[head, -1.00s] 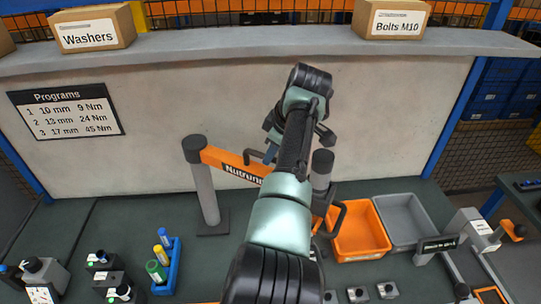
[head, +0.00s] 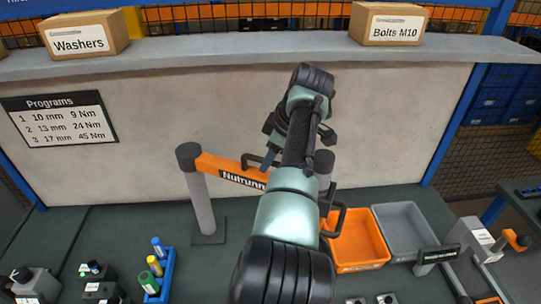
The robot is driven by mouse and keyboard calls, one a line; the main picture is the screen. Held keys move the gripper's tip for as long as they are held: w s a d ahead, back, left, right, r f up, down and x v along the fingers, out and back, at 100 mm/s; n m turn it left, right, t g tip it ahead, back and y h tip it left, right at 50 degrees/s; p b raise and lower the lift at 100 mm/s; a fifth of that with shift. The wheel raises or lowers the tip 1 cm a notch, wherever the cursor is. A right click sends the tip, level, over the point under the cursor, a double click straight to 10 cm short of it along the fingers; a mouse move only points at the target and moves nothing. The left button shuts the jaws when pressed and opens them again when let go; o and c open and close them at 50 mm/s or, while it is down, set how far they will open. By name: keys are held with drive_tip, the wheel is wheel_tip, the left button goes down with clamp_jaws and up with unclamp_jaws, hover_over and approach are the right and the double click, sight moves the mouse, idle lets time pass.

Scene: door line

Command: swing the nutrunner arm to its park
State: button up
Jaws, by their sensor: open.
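The nutrunner arm is an orange boom (head: 219,169) lettered "Nutrun…", running right from a grey post (head: 201,203) with a black cap. Its right part passes behind my arm. A dark bar (head: 252,163) shows just above the boom, and a black looped handle (head: 340,216) shows right of my arm; I cannot tell how either joins the boom. A dark capped post (head: 324,163) stands at the right, partly covered. My gripper (head: 297,135) is open above the boom, mostly hidden behind my own forearm, with dark parts showing either side. I cannot see it touching anything.
An orange bin (head: 352,242) and a grey bin (head: 409,232) stand right of the boom. A blue rack (head: 163,274) of coloured bottles is front left. A shelf (head: 230,58) carries a Washers box (head: 81,34) and a Bolts box (head: 390,23). Bench between post and rack is clear.

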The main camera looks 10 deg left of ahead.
drive_tip(key=b+v, duration=0.4)
drive_tip(key=v, duration=0.9)
idle(0.4)
wheel_tip(320, 180, up, 7)
drive_tip(key=p, duration=0.7)
